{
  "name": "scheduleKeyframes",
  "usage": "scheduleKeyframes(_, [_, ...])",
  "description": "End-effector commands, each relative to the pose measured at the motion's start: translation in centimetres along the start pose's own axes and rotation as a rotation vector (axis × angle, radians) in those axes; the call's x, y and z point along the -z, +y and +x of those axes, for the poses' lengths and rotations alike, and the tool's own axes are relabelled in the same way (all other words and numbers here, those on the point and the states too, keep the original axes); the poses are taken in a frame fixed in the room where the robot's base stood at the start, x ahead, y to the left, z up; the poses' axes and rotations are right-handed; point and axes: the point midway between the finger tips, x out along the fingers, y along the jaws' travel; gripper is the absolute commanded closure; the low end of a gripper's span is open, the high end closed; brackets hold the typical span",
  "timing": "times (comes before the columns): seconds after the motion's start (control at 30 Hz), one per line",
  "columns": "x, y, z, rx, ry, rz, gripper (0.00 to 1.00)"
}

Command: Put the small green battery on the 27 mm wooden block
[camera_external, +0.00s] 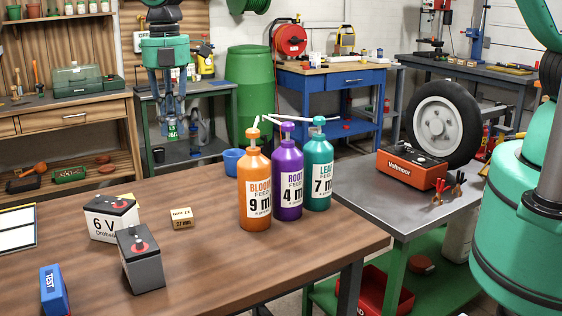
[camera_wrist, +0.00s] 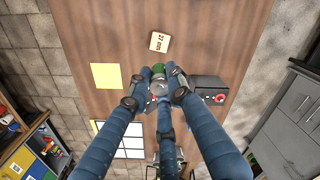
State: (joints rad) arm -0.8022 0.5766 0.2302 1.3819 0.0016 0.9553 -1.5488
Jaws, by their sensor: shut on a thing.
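The 27 mm wooden block (camera_external: 181,217) is a small pale block with dark lettering, lying on the brown table. It also shows in the wrist view (camera_wrist: 160,42), ahead of my fingertips, with nothing on it. My gripper (camera_external: 171,128) is in the air, above and apart from the block in the external view. It is shut on the small green battery (camera_external: 172,131), whose green end (camera_wrist: 158,69) shows between the fingertips in the wrist view. My fingers hide part of the battery.
A white 6 V battery (camera_external: 112,222), a dark grey battery (camera_external: 141,262) and a blue box (camera_external: 54,290) stand left on the table (camera_external: 230,285). Orange, purple and teal bottles (camera_external: 287,182) and a blue cup (camera_external: 233,160) stand right of the block. The table's front middle is clear.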

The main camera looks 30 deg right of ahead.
Motion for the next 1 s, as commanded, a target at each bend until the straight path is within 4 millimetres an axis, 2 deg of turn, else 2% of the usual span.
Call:
scheduleKeyframes(0.03, [0.0,-0.1,1.5,0.002,0.000,0.000,1.00])
scheduleKeyframes(0.2, [0.0,-0.1,5.3,0.002,0.000,0.000,1.00])
scheduleKeyframes(0.33, [0.0,0.0,7.4,0.001,0.000,0.000,1.00])
scheduleKeyframes(0.5, [0.0,0.0,8.3,-0.002,0.000,0.000,1.00])
scheduleKeyframes(0.87, [0.0,0.0,8.6,-0.001,0.000,0.000,1.00])
scheduleKeyframes(1.0, [0.0,-0.1,9.7,0.001,0.000,0.000,1.00])
